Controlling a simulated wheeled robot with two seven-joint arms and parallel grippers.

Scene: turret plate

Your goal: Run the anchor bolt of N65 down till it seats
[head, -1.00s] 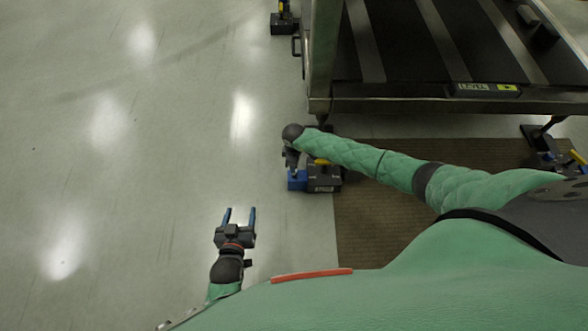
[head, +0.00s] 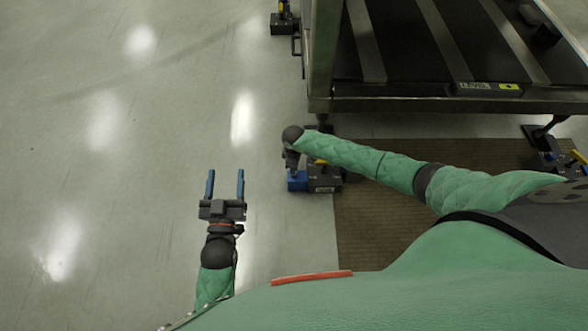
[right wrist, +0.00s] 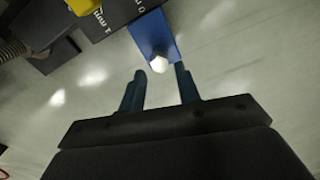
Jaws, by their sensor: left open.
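A dark block with a yellow part (head: 325,175) stands on the floor by the front-left leg of the metal frame. A blue block (head: 297,181) adjoins its left side; it also shows in the right wrist view (right wrist: 152,35). A pale round bolt head (right wrist: 158,65) sits at the near end of the blue block. My right gripper (right wrist: 159,88) is open, its two fingers spread just short of the bolt and either side of its line, apart from it. In the head view my right wrist hides those fingers. My left gripper (head: 226,173) is open and empty over bare floor.
The metal frame (head: 420,104) with a dark slatted deck fills the upper right, above a brown mat (head: 385,215). Other dark foot blocks stand at the top (head: 284,23) and far right (head: 548,160). The floor at left is clear.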

